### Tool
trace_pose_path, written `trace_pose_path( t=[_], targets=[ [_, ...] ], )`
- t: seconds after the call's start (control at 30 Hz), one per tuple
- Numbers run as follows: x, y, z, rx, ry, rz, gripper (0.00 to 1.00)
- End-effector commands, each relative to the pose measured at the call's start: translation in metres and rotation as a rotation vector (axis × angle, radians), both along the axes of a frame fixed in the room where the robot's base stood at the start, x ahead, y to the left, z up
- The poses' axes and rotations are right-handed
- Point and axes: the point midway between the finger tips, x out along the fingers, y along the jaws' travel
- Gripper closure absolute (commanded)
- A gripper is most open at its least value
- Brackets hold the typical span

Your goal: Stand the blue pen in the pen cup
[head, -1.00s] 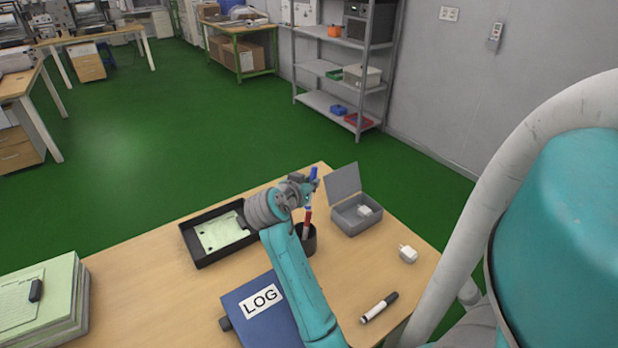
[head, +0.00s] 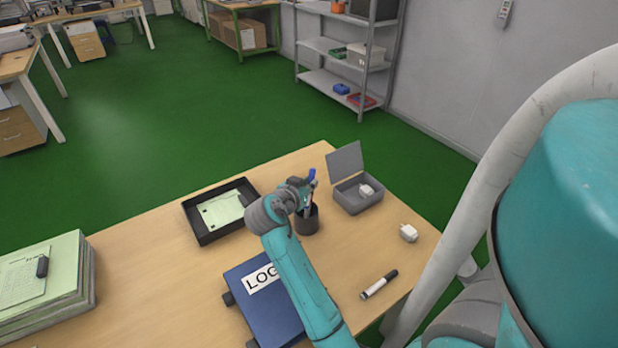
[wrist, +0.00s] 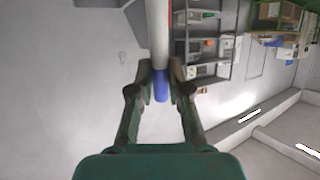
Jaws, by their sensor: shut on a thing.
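The blue pen (head: 312,174) is held nearly upright, its blue end above my gripper (head: 304,191). The pen's white barrel and blue end (wrist: 160,88) also show between the fingers in the wrist view. My gripper is shut on the pen. The dark pen cup (head: 307,222) stands on the table directly under my gripper. The pen's lower part runs down to the cup's mouth and seems to pass into it. Its lower tip is hidden, and I cannot tell whether it touches the cup's bottom.
An open grey box (head: 358,196) with a white plug stands right of the cup. A black tray (head: 208,238) lies left. A blue LOG binder (head: 262,300) lies in front, near my arm. A white adapter (head: 409,233) and a marker (head: 379,285) lie at the right.

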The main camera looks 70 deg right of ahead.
Motion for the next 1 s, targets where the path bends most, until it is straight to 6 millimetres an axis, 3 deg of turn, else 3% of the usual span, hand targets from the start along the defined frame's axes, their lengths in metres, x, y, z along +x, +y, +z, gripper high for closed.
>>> trace_pose_path(
  t=[0.4, 0.9, 0.93, 1.0],
  targets=[
    [0.000, 0.010, -0.024, 0.001, 0.001, 0.000, 1.00],
    [0.000, 0.012, -0.029, 0.000, 0.001, 0.000, 1.00],
    [0.000, 0.012, -0.029, 0.000, 0.001, 0.000, 0.78],
    [0.000, 0.012, -0.029, 0.000, 0.001, 0.000, 0.60]
  ],
)
